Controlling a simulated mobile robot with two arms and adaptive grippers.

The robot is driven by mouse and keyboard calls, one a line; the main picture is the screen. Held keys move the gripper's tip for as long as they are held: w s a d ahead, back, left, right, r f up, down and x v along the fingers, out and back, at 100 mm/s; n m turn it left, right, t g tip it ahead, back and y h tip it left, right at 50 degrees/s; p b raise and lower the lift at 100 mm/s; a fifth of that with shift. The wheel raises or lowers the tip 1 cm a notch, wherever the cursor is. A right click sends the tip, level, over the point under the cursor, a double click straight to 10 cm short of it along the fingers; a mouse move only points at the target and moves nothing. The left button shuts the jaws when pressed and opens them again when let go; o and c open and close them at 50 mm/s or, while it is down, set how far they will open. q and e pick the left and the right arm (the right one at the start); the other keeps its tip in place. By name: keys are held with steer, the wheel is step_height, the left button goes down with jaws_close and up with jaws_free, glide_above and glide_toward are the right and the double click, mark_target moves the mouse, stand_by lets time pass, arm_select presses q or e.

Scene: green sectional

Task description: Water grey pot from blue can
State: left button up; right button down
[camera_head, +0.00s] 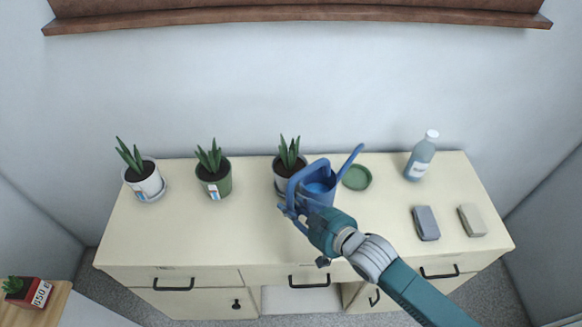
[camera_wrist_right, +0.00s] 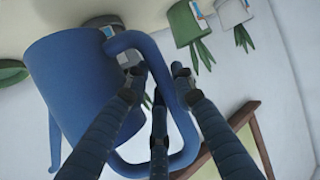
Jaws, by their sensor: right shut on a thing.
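The blue watering can (camera_head: 322,193) is near the middle of the cabinet top, its spout pointing up and right, away from the pots. My right gripper (camera_head: 288,210) is shut on its handle; the wrist view shows the fingers (camera_wrist_right: 160,75) around the handle, beside the blue can body (camera_wrist_right: 75,85). The can looks roughly upright; I cannot tell whether its base touches the top. The grey pot (camera_head: 281,182) with a spiky plant stands just behind and left of the can, which partly hides it. My left gripper is not in view.
A green pot (camera_head: 216,185) and a white pot (camera_head: 147,182) stand to the left. A green saucer (camera_head: 357,178) lies right of the can. A bottle (camera_head: 420,160), a grey block (camera_head: 426,223) and a beige block (camera_head: 472,220) are farther right. The front left top is clear.

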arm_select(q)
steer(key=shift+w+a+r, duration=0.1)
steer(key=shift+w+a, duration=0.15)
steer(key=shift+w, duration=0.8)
